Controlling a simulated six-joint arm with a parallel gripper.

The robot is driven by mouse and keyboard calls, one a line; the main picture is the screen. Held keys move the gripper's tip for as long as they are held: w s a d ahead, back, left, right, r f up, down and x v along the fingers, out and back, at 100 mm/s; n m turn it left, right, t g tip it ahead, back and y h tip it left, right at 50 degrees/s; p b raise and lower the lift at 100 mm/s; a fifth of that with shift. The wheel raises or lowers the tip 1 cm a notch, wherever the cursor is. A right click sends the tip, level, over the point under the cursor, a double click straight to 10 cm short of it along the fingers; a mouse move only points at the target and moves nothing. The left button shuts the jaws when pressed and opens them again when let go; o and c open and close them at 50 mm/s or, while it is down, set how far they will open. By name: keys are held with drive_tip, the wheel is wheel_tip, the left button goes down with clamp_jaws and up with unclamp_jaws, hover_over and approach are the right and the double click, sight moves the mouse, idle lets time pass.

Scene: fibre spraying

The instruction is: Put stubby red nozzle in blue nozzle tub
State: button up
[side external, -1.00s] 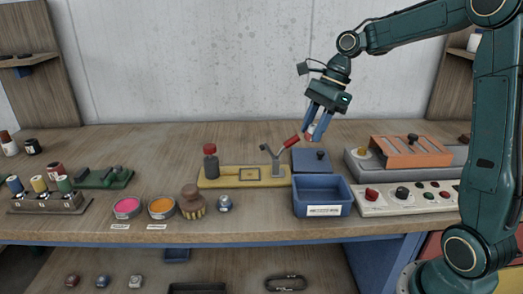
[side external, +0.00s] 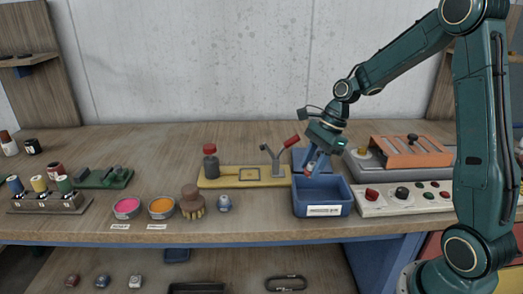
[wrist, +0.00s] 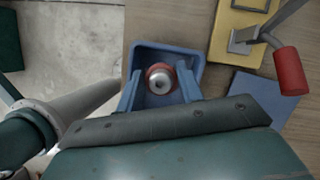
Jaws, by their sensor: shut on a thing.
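The stubby red nozzle (wrist: 160,80) is held between the two blue fingers of my gripper (wrist: 160,92) in the wrist view. It shows a red rim and a pale metal centre with a dark hole. The blue nozzle tub (side external: 322,210) stands near the front edge of the bench, with a white label on its front. In the side view my gripper (side external: 312,168) is tilted over the back part of the tub, with the nozzle near its rim. In the wrist view the tub (wrist: 196,58) lies behind the nozzle. The exact height above the tub floor is hard to tell.
A blue lid (side external: 300,157) lies behind the tub. A yellow fixture (side external: 240,178) with a red-handled lever (side external: 291,142) stands to the left. A white button panel (side external: 400,198) is close on the right. A silver-blue nozzle (side external: 224,203) sits left of the tub.

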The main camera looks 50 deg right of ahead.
wheel_tip(320, 180, down, 5)
drive_tip(key=shift+r, duration=0.1)
drive_tip(key=shift+f, duration=2.2)
drive_tip(key=shift+f, duration=0.15)
drive_tip(key=o, duration=1)
drive_tip(key=v, duration=1.2)
drive_tip(key=shift+r, duration=0.2)
